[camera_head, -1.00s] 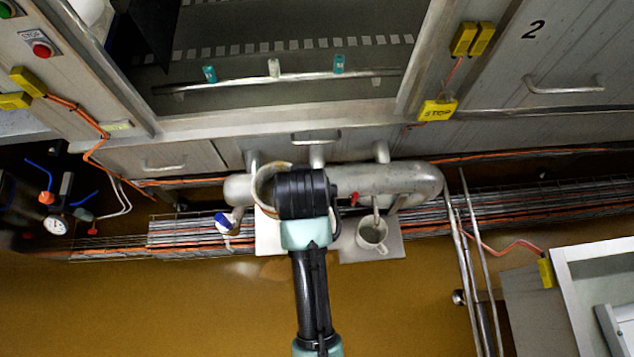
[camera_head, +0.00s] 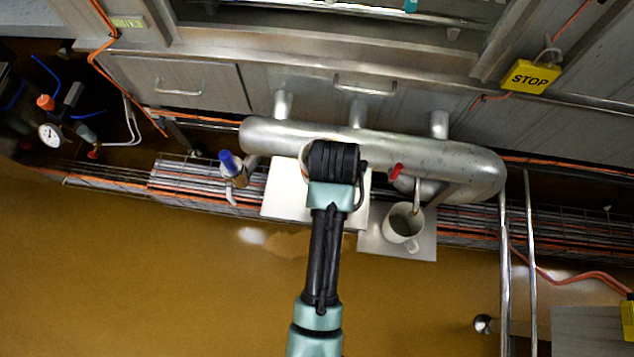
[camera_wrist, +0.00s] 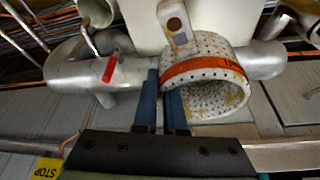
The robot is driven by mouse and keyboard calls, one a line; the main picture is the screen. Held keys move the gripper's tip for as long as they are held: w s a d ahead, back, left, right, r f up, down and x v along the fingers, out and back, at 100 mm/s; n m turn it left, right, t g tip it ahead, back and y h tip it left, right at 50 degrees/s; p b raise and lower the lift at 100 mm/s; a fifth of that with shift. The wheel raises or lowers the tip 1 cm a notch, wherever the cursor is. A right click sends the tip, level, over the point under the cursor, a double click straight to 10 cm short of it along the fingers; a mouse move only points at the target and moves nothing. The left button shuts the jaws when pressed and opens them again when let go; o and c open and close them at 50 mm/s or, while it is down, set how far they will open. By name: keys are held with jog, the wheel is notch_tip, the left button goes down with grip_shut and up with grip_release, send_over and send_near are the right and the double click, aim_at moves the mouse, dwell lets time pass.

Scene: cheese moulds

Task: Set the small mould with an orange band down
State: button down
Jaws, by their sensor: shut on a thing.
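The small mould with an orange band (camera_wrist: 205,75) is a white, perforated, stained cylinder. In the wrist view it lies with its open end towards the camera, right of the fingers. My gripper (camera_wrist: 163,80) is shut on it at its left side; the exact contact is partly hidden by the fingers. In the head view my wrist covers nearly all of the mould; only a pale bit of rim (camera_head: 304,160) shows at its left. A pale square plate (camera_head: 285,192) is beneath my wrist; the wrist view cannot tell me whether the mould touches it.
A thick steel pipe (camera_head: 440,160) with a red-handled valve (camera_head: 396,171) runs close behind my gripper. A white mug (camera_head: 402,228) stands on a grey plate (camera_head: 372,243) to the right. A blue-handled valve (camera_head: 230,164) is at the left.

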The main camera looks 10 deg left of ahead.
jog(key=f+m, duration=0.1)
jog(key=f, duration=0.2)
jog(key=s+d+f+m, duration=0.1)
jog(key=f, duration=0.2)
jog(key=s+f+m+h+p, duration=0.1)
jog(key=f, duration=0.3)
jog(key=shift+s+d+f, duration=0.1)
jog(key=shift+s+d, duration=0.05)
jog(key=shift+s, duration=0.05)
jog(key=shift+f, duration=0.15)
jog(key=c, duration=1)
grip_release()
